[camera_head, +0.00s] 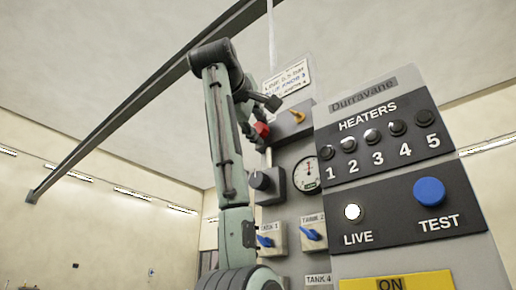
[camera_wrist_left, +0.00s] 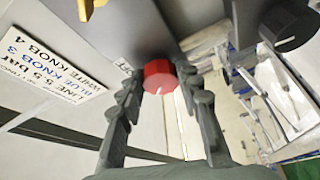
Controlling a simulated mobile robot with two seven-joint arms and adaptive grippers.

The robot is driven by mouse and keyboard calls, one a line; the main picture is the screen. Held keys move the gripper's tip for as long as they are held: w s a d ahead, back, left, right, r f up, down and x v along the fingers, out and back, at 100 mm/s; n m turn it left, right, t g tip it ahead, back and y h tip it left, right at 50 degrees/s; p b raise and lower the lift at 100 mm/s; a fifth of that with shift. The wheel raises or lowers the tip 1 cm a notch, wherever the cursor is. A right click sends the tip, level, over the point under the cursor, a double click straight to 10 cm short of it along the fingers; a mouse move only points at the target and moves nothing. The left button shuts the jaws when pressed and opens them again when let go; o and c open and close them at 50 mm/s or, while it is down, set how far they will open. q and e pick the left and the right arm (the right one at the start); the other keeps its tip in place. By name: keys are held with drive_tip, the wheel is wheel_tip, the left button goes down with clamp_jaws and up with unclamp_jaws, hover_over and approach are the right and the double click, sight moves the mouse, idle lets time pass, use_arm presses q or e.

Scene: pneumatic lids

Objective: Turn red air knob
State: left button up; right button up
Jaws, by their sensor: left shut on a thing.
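The red air knob (camera_head: 262,129) is on the panel's left part, with its upper side partly hidden by my left gripper (camera_head: 258,122). The fingers are shut on the knob's sides. My right gripper is not in view.
A yellow-orange knob (camera_head: 297,117) is right of the red one, with a sign (camera_head: 288,78) above. A black knob (camera_head: 260,180) and a gauge (camera_head: 306,174) are below. The heaters panel (camera_head: 390,155) with a blue test button (camera_head: 429,191) stands at right.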

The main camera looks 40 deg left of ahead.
use_arm(q)
drive_tip(key=o, duration=1.2)
drive_tip(key=shift+c, duration=0.2)
drive_tip(key=v, duration=1.2)
drive_tip(key=shift+f, duration=0.1)
